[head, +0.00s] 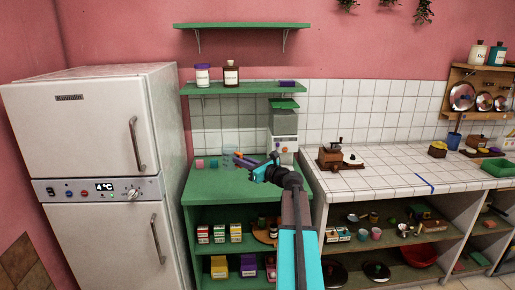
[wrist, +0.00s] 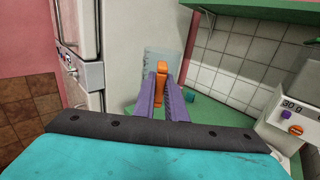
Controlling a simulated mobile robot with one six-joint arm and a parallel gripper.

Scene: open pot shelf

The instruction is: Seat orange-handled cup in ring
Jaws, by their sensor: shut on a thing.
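My gripper (wrist: 162,82) has purple fingers, closed on the orange handle (wrist: 162,70) of a clear cup (wrist: 153,62). The see-through cup is beyond the fingertips in the wrist view, with the pale fridge side behind it. In the head view my gripper (head: 244,160) is over the green counter (head: 210,186), left of the scale-like machine (head: 285,144). The cup is small and faint there. I cannot make out a ring in either view.
A pink block (head: 200,164) and a teal block (head: 214,163) lie on the green counter's left part. The fridge (head: 100,130) stands close on the left. A green shelf (head: 250,88) with two jars hangs above.

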